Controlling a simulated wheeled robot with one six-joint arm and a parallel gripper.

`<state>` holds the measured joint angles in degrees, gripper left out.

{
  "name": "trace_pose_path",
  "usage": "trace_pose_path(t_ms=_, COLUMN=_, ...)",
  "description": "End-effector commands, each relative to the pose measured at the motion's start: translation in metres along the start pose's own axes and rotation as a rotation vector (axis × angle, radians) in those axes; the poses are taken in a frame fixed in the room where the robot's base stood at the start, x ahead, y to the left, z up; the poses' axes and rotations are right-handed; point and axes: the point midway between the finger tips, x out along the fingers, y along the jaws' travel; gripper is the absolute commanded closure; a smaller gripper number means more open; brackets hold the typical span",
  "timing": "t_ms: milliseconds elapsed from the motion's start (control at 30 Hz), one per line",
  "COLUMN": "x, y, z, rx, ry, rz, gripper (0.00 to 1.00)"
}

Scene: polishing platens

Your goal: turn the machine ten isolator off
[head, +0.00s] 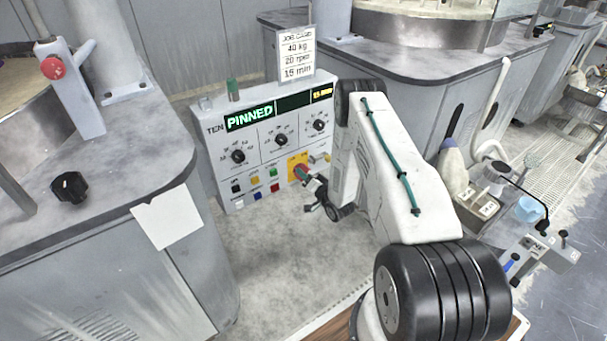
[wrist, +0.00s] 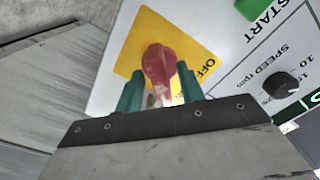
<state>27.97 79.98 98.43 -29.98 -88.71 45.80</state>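The isolator is a red handle on a yellow plate (head: 293,162), low on the panel marked TEN (head: 225,165). In the wrist view the red handle (wrist: 160,68) stands out from the yellow plate (wrist: 135,50), with the word OFF to its right. My gripper (head: 307,176) is at the isolator in the head view. In the wrist view the green fingers of my gripper (wrist: 160,85) lie on either side of the handle, very close to it. I cannot tell whether they press on it. The handle's near end is partly hidden.
The panel display (head: 250,117) reads PINNED. Dials (head: 282,140) and several coloured buttons (head: 256,181) sit close to the isolator. A green START button (wrist: 250,8) is beside the plate. Grey machine housings (head: 425,75) stand on both sides of the panel.

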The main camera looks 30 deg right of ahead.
Motion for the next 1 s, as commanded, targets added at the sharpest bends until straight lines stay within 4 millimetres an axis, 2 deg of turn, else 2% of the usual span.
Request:
trace_pose_path(t_ms=133, x=0.0115, y=0.0001, z=0.0002, rx=-0.001, ry=0.000, rz=0.001, gripper=0.62)
trace_pose_path(t_ms=400, x=0.0136, y=0.0001, z=0.0003, rx=0.000, ry=-0.001, rz=0.001, gripper=0.62)
trace_pose_path(t_ms=433, x=0.0136, y=0.0001, z=0.0003, rx=0.000, ry=-0.001, rz=0.001, gripper=0.65)
trace_pose_path(t_ms=567, x=0.0135, y=0.0002, z=0.0001, rx=0.000, ry=-0.001, rz=0.002, gripper=1.00)
trace_pose_path(t_ms=1000, x=0.0132, y=0.0005, z=-0.0003, rx=-0.058, ry=0.000, rz=0.002, gripper=1.00)
